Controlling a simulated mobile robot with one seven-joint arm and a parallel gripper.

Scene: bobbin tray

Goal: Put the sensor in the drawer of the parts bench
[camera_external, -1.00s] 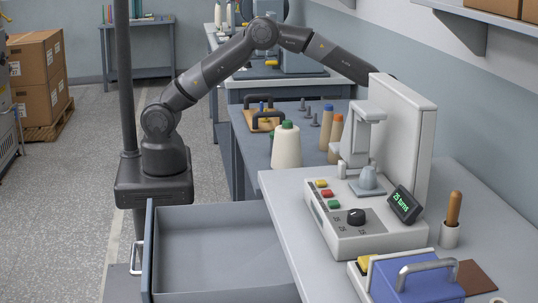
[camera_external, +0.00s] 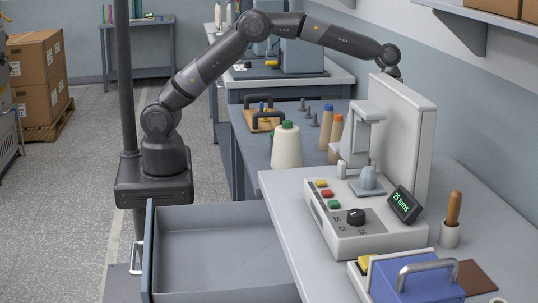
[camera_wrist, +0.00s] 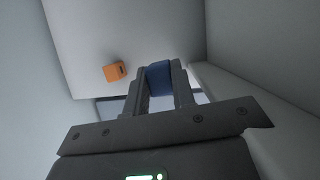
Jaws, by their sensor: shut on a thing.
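In the wrist view my gripper (camera_wrist: 159,84) is shut on a dark blue block (camera_wrist: 158,76), held between its two fingers. I cannot tell for sure whether this block is the sensor. A small orange block (camera_wrist: 115,72) with a dark mark lies to the left of the fingers, apart from them. In the external view my gripper and what it holds are hidden behind the tall white panel of the machine. The grey drawer (camera_external: 215,246) of the parts bench (camera_external: 290,208) is pulled open, and its visible floor looks empty.
A white machine (camera_external: 350,240) with buttons and a "25 turns" display stands on the bench, its tall panel (camera_external: 405,120) in front of my wrist. A blue box (camera_external: 420,279) with a handle and a wooden-handled tool (camera_external: 454,210) stand nearby. Thread cones (camera_external: 286,148) stand behind.

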